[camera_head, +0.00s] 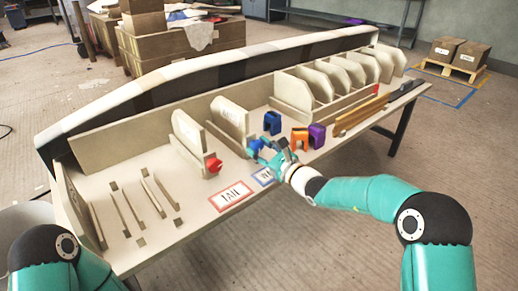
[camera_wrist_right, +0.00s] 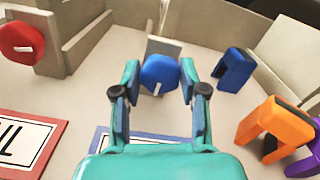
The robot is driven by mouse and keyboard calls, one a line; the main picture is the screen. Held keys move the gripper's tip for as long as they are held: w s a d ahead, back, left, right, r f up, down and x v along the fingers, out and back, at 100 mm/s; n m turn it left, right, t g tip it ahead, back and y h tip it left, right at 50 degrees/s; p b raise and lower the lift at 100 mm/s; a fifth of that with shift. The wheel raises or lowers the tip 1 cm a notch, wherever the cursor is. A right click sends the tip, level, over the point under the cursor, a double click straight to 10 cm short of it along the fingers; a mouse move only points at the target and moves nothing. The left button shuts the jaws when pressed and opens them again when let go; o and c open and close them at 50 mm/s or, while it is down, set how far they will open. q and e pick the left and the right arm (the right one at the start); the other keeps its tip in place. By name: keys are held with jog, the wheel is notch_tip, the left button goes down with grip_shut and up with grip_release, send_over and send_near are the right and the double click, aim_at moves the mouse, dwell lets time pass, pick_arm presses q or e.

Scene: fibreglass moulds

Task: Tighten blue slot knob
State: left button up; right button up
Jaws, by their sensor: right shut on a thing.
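The blue slot knob (camera_head: 254,146) is at the front end of a slot on the bench. In the right wrist view the blue knob (camera_wrist_right: 159,71) has a white slot mark that runs close to upright, slightly tilted. My right gripper (camera_head: 263,151) is at the knob, with one fingertip on each side. In the right wrist view my right gripper (camera_wrist_right: 158,82) is shut on the knob. My left gripper is out of view; only part of my left arm shows at the lower left.
A red knob (camera_head: 213,165) sits left on another slot, its mark nearly level. Blue (camera_head: 272,123), orange (camera_head: 299,139) and purple (camera_head: 317,135) notched blocks stand to the right. A red-bordered label (camera_head: 231,195) and a blue-bordered label (camera_head: 265,176) lie in front.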

jog(key=shift+a, duration=0.1)
jog(key=m+p, duration=0.3)
jog(key=m, duration=0.1)
jog(key=shift+f+m+p, duration=0.1)
jog(key=shift+m+p, duration=1.15)
jog(key=shift+m, duration=0.15)
jog(key=o, duration=1.1)
jog(key=shift+o, duration=0.2)
